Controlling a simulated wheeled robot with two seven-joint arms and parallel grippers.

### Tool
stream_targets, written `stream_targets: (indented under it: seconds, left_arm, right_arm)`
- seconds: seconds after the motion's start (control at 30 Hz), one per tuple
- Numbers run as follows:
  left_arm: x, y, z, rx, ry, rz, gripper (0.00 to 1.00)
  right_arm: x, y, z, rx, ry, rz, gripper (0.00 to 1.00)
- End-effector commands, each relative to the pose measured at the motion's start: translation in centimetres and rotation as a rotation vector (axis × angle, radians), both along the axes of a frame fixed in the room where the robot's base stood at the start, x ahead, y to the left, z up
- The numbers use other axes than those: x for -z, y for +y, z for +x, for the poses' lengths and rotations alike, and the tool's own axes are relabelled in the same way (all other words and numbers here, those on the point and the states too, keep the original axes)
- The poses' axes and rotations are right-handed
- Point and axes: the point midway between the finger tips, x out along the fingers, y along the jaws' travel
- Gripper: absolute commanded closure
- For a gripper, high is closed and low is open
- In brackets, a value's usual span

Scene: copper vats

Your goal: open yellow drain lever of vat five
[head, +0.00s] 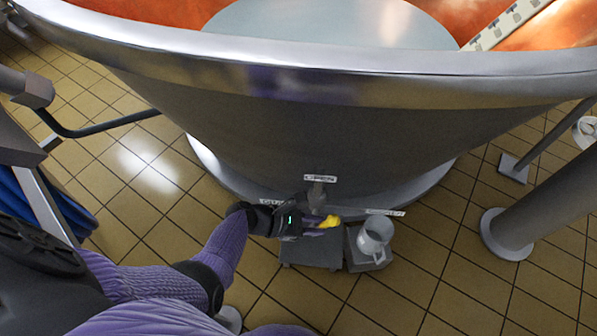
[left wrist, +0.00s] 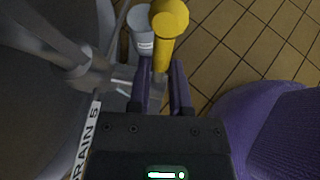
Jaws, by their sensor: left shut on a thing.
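The yellow drain lever (head: 330,221) is low at the front of the big vat (head: 300,140), beside a grey drain pipe (head: 317,194). In the left wrist view the lever (left wrist: 163,48) has a round yellow knob and runs down between my fingers. My left gripper (head: 313,223) is shut on it; the fingers (left wrist: 162,75) lie on both sides of its shaft. A label reading "DRAIN 5" (left wrist: 87,140) is on the vat side, partly cut off. The lever's inner end is hidden by the gripper. My right gripper is not in view.
A grey jug (head: 373,238) stands on a small block right of the lever, with a low grey platform (head: 310,254) beneath the gripper. A thick grey post (head: 545,215) stands at the right.

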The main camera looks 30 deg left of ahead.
Motion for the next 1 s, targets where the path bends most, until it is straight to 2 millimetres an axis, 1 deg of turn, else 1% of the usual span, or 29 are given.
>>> stream_targets:
  seconds: [0.03, 0.33, 0.37, 0.4, 0.5, 0.6, 0.7, 0.8, 1.0]
  left_arm:
    - [0.8, 0.0, -0.2, -0.003, -0.009, -0.036, 1.0]
    - [1.0, 0.6, -0.5, -0.005, -0.108, -0.256, 1.0]
    - [1.0, 0.7, -0.5, -0.005, -0.116, -0.275, 1.0]
    - [1.0, 0.7, -0.6, -0.004, -0.126, -0.299, 1.0]
    - [1.0, 0.9, -0.6, -0.005, -0.149, -0.35, 1.0]
    - [1.0, 1.0, -0.7, -0.004, -0.167, -0.391, 1.0]
    - [1.0, 1.1, -0.7, -0.004, -0.18, -0.422, 1.0]
    - [0.9, 1.2, -0.7, -0.005, -0.19, -0.442, 1.0]
    - [0.8, 1.3, -0.7, -0.003, -0.199, -0.461, 1.0]
  right_arm:
    - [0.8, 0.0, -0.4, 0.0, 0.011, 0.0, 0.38]
    - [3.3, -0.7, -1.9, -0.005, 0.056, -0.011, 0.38]
    - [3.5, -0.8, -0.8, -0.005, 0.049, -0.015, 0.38]
    - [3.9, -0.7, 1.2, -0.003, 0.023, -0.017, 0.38]
    - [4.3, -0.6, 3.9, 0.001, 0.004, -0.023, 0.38]
    - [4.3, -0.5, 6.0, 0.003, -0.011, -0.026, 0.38]
    - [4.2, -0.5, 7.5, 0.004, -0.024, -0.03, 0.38]
    - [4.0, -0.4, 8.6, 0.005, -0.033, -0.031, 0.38]
    - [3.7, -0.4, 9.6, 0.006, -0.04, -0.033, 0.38]
